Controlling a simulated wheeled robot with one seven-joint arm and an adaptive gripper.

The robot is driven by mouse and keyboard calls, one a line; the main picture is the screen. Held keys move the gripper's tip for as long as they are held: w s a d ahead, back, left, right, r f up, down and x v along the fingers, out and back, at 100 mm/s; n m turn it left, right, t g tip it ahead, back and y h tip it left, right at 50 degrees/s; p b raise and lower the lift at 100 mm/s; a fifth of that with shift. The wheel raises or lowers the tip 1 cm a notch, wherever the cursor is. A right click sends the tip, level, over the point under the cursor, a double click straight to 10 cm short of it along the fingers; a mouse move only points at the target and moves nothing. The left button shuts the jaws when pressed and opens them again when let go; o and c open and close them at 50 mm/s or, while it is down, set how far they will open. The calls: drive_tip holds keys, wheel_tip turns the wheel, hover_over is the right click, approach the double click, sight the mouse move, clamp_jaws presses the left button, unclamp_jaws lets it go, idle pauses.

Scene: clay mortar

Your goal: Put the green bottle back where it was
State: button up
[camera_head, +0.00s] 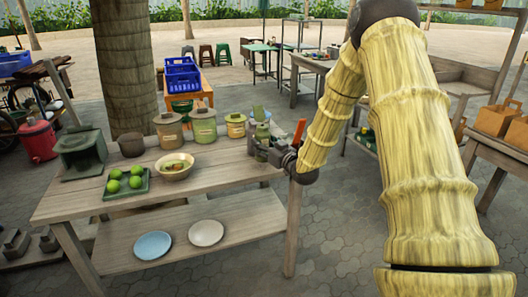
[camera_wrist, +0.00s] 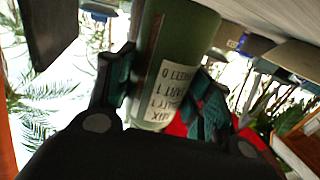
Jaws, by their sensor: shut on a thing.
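The green bottle (camera_head: 262,131) is at the right end of the wooden table in the head view, partly hidden by my gripper (camera_head: 271,150). In the wrist view, the green bottle (camera_wrist: 181,45) fills the upper middle and bears a pale printed label. My gripper (camera_wrist: 163,88) is shut on it, with one dark finger on each side. I cannot tell whether the bottle's base touches the tabletop.
The wooden table (camera_head: 215,166) holds several lidded jars (camera_head: 203,126) along its back, a bowl (camera_head: 174,167), and a green tray (camera_head: 106,195) with round green fruits. A blue plate (camera_head: 153,245) and a pale plate (camera_head: 206,233) lie on the lower shelf. The front right tabletop is clear.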

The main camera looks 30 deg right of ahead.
drive_tip(key=shift+f, duration=1.35)
drive_tip(key=o, duration=1.1)
drive_tip(key=shift+f, duration=0.1)
